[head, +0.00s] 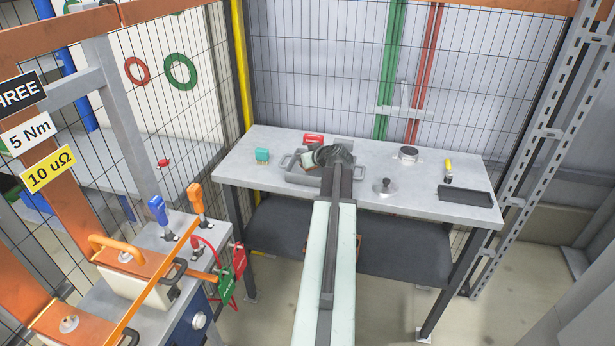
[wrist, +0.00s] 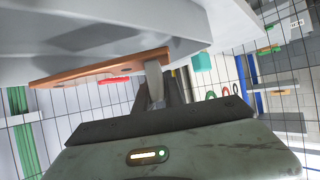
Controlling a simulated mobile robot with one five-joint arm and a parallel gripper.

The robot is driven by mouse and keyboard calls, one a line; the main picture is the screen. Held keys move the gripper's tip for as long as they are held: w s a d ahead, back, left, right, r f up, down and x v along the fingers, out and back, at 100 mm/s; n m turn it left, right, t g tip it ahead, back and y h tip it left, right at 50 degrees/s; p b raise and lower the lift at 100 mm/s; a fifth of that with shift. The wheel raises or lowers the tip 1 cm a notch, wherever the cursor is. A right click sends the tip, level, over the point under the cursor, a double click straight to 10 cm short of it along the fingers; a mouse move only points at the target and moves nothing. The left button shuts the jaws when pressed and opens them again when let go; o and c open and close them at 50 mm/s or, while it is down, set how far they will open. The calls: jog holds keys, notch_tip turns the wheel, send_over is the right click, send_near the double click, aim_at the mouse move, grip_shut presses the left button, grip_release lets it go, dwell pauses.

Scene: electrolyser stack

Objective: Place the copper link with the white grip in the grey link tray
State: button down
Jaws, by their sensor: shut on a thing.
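The copper link (wrist: 95,69) is held in my gripper (wrist: 158,82), which is shut on it. It shows as a flat copper bar crossing the jaw in the wrist view. Its white grip cannot be made out clearly. The grey link tray (head: 303,181) with side handles sits on the left part of the worktable. In the head view my gripper (head: 312,164) is at the tray, and my dark wrist hides part of it. A large grey surface, probably the tray, fills the top of the wrist view close to the link. Whether link and tray touch cannot be told.
The worktable (head: 405,188) also bears a teal block (head: 262,155), a red piece (head: 313,138), a round metal part (head: 408,153), a knobbed disc (head: 385,187), a yellow-topped piece (head: 448,170) and a black tray (head: 466,196). Mesh fencing stands behind.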

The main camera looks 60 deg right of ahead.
notch_tip(320, 180, down, 5)
jog(key=b, duration=0.4)
jog(key=shift+r, duration=0.25)
jog(key=shift+f, duration=0.25)
jog(key=c, duration=1.4)
grip_release()
jog(key=shift+r, duration=0.1)
jog(key=shift+c, duration=0.2)
jog(key=shift+s+a+r+p, duration=0.15)
jog(key=shift+r+p, duration=0.15)
jog(key=shift+p, duration=0.15)
jog(key=p+v, duration=0.5)
jog(key=v, duration=0.5)
jog(key=shift+s+a+r, duration=0.15)
jog(key=shift+s+r, duration=0.05)
jog(key=shift+s, duration=0.05)
jog(key=shift+s+a, duration=0.15)
jog(key=shift+s, duration=0.25)
